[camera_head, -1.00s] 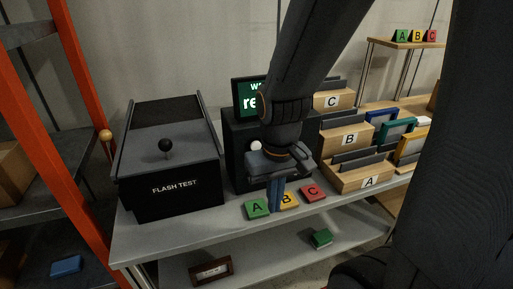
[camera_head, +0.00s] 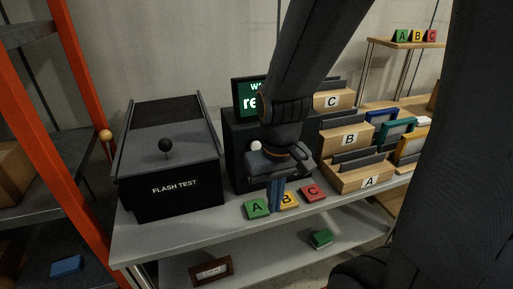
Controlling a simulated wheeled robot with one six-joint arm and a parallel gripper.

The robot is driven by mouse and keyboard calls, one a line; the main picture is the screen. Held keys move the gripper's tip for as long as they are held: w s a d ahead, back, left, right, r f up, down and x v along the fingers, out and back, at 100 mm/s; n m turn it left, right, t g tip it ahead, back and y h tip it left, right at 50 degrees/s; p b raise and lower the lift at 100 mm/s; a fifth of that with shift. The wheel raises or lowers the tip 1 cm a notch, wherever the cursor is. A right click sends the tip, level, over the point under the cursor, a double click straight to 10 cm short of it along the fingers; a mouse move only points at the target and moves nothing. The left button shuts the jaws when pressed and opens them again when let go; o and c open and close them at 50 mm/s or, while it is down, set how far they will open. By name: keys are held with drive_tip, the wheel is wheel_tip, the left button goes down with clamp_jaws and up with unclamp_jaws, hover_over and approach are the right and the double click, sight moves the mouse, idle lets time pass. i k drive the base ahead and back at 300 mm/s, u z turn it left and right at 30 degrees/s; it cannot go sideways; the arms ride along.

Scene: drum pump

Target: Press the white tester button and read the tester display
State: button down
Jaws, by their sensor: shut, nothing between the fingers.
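The tester is a dark box (camera_head: 236,149) on the grey bench, partly hidden by my arm. The white tester button (camera_head: 256,146) shows on its front, just above and left of my gripper's wrist. The tester display (camera_head: 250,97) on top is dark green with white text; I read "W" and "re", and the rest is hidden behind my arm. My gripper (camera_head: 276,208) is shut and empty. It points down in front of the tester, with blue fingers between the green A tile (camera_head: 257,208) and the yellow B tile (camera_head: 289,201). Whether it touches anything is unclear.
A black FLASH TEST box (camera_head: 172,186) with a ball knob stands left. A red C tile (camera_head: 313,193) lies right of the B tile. Wooden bins (camera_head: 362,181) marked A, B and C stand at right. An orange rack post (camera_head: 85,130) is at far left.

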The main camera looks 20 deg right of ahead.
sight(255, 145)
drive_tip(key=u, duration=1.65)
drive_tip(key=k, duration=0.85)
drive_tip(key=z, duration=0.5)
